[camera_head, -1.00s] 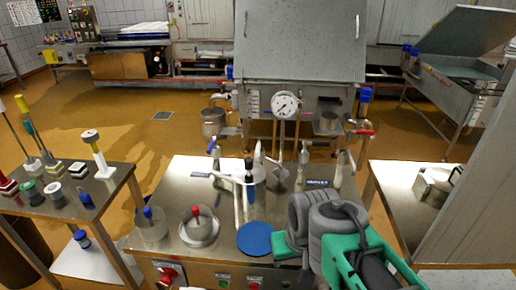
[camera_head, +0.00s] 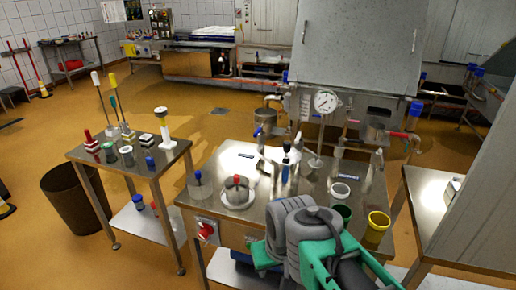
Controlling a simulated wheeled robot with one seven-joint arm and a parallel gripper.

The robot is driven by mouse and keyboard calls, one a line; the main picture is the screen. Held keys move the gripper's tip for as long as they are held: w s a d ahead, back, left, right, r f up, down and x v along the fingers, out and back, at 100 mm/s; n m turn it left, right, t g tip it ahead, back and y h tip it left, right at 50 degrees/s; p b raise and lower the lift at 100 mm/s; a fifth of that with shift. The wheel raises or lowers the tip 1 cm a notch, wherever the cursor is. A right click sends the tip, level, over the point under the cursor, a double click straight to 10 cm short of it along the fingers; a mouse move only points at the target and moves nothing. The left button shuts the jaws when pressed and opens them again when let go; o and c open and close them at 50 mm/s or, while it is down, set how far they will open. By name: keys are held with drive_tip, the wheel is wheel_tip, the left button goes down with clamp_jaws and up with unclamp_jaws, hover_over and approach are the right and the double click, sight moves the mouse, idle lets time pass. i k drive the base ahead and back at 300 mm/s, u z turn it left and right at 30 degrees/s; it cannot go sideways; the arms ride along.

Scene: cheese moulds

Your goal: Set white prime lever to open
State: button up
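A steel work table (camera_head: 235,160) stands ahead of me with several small upright fittings on it. My arm, grey and green, crosses the lower middle and covers part of the table's front. My gripper's fingertips do not show.
A side table (camera_head: 150,162) with small tools is at left, beside a brown bin (camera_head: 80,205). A steel machine with a round gauge (camera_head: 326,101) stands behind. Open floor lies at left.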

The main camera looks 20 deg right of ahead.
sight(299, 137)
drive_tip(key=u, duration=0.65)
drive_tip(key=k, duration=0.9)
drive_tip(key=u, duration=0.4)
drive_tip(key=i, duration=1.3)
drive_tip(key=z, duration=1.4)
drive_tip(key=i, duration=1.05)
drive_tip(key=z, duration=0.8)
